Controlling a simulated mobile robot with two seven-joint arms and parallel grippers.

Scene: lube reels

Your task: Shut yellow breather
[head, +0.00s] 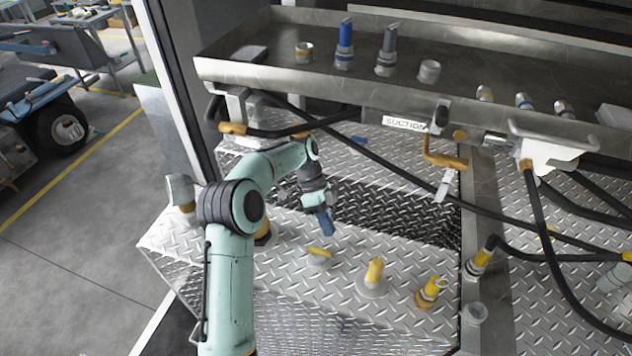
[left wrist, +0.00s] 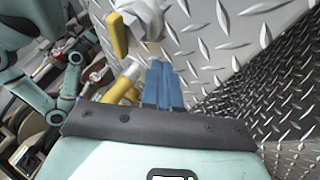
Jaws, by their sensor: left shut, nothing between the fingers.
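Several yellow-topped fittings stand on the diamond-plate deck in the head view; I cannot tell for certain which is the breather. One is a low grey fitting with a flat yellow lever (head: 320,251). To its right are a grey-based fitting with a tilted yellow top (head: 373,275) and a yellow fitting with a ring (head: 430,291). My left gripper (head: 326,230), with blue fingers, is shut and empty above and behind the flat-lever fitting. In the left wrist view its fingers (left wrist: 164,84) point towards a grey fitting with a yellow lever (left wrist: 117,35), apparently apart from it. My right gripper is not in view.
A steel tray (head: 270,72) with blue and grey nozzles runs along the back. Black hoses (head: 390,170) cross in front of it. A white bracket (head: 548,152) and more hoses are at the right. The deck (head: 300,300) has free room at the front.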

